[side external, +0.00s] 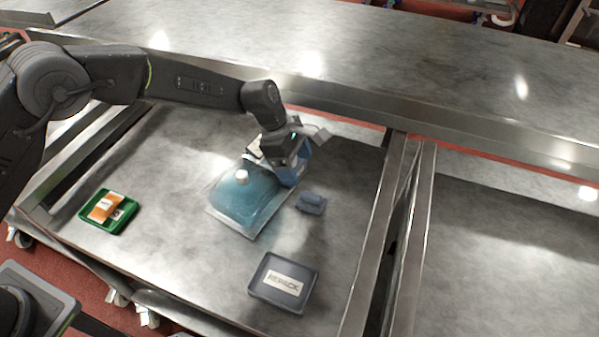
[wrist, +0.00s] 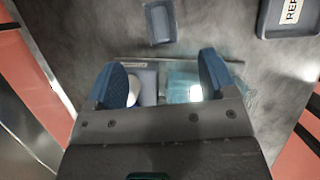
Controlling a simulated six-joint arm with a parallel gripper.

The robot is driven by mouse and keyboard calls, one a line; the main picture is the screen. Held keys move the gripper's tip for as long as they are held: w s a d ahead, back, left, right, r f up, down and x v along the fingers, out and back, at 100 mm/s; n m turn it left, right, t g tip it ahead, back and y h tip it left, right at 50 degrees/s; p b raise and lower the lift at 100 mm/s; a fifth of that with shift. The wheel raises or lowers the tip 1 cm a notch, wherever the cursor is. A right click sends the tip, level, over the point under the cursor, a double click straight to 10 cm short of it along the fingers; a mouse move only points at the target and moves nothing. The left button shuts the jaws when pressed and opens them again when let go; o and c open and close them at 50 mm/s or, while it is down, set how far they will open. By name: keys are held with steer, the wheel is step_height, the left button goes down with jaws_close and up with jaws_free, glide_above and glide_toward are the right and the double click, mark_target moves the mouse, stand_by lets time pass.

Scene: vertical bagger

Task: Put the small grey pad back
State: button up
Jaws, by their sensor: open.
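A small blue-grey block, which looks like the pad (side external: 313,197), sits at a shallow dark holder (side external: 310,208) right of the bag. In the wrist view the holder (wrist: 160,22) shows at the top centre; I cannot tell pad from holder there. My gripper (side external: 290,172) is low over the right end of a clear teal pouch (side external: 247,198) with a white cap (side external: 241,176). In the wrist view its two blue fingers (wrist: 163,78) are spread apart, with the pouch (wrist: 183,84) and a white round part (wrist: 134,90) beyond and between them. Contact with the pouch cannot be told.
A dark tray labelled REPACK (side external: 265,292) lies at the table's front. A green tray (side external: 101,226) with an orange and white packet (side external: 104,207) lies at the left. Metal rails (side external: 382,230) bound the table's right side. Bare tabletop lies between the trays.

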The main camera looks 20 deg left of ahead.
steer(key=shift+r, duration=0.25)
steer(key=shift+a+r, duration=0.1)
steer(key=s+a+r+m+t, duration=0.1)
steer(key=s+a+r+m, duration=0.2)
steer(key=a+r, duration=0.3)
steer(key=s+a+r+m+t+y, duration=0.1)
steer(key=s+a+r+m, duration=0.15)
steer(key=r, duration=0.45)
steer(key=s+a+r+m+t, duration=0.1)
steer(key=s+a+r+m, duration=0.3)
steer(key=r, duration=0.3)
steer(key=s+a+r+m+t+y, duration=0.1)
steer(key=s+a+m, duration=0.3)
steer(key=s, duration=0.6)
steer(key=s+a+r+m+t+y, duration=0.1)
steer(key=s+a+m, duration=0.3)
steer(key=s+a, duration=0.5)
steer(key=shift+s+r+t+y, duration=0.3)
steer(key=shift+s+y, duration=0.5)
steer(key=shift+s, duration=0.25)
steer(key=shift+m, duration=0.25)
